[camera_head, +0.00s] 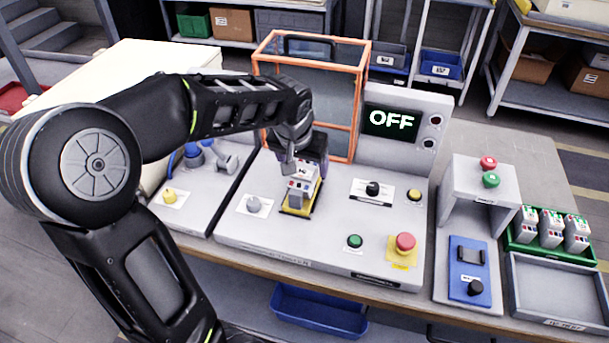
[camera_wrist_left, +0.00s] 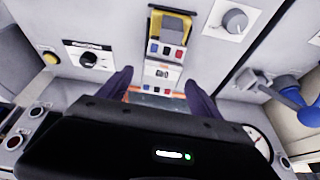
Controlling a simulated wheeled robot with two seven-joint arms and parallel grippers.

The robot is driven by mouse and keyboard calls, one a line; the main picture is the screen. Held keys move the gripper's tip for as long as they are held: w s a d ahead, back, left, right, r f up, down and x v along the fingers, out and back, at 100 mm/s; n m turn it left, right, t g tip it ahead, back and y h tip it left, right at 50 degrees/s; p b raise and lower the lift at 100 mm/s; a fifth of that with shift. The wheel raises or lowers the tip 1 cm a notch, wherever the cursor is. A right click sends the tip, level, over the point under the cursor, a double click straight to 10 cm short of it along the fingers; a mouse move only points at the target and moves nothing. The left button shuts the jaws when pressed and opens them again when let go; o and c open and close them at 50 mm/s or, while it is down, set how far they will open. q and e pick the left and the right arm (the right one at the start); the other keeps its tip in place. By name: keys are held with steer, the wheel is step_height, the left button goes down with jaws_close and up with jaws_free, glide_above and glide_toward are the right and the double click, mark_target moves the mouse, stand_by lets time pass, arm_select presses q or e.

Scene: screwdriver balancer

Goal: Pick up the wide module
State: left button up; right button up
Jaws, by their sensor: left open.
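The wide module (camera_head: 301,186) is a light grey block with small red and blue parts on its face. It sits on a yellow holder (camera_head: 294,211) in the middle of the machine's grey deck. My left gripper (camera_head: 306,162) is at the rear end of the module, partly hiding it. In the left wrist view the module (camera_wrist_left: 162,71) shows between and just beyond the two dark fingertips of the open gripper (camera_wrist_left: 160,84). I cannot tell whether the fingers touch it. My right gripper is not in view.
An orange-framed guard (camera_head: 357,115) and an OFF display (camera_head: 391,121) stand behind the deck. A red button (camera_head: 405,242), green button (camera_head: 354,241) and black knob (camera_head: 372,189) lie to the right. Several similar modules stand in a green tray (camera_head: 522,248) beside an empty grey tray (camera_head: 560,290).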

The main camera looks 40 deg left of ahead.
mark_target(306, 172)
arm_select(q)
steer(key=shift+p+x, duration=0.45)
steer(key=shift+x, duration=2.15)
steer(key=c, duration=1.6)
steer(key=shift+r, duration=0.1)
step_height(306, 172, up, 10)
steer(key=shift+f, duration=0.1)
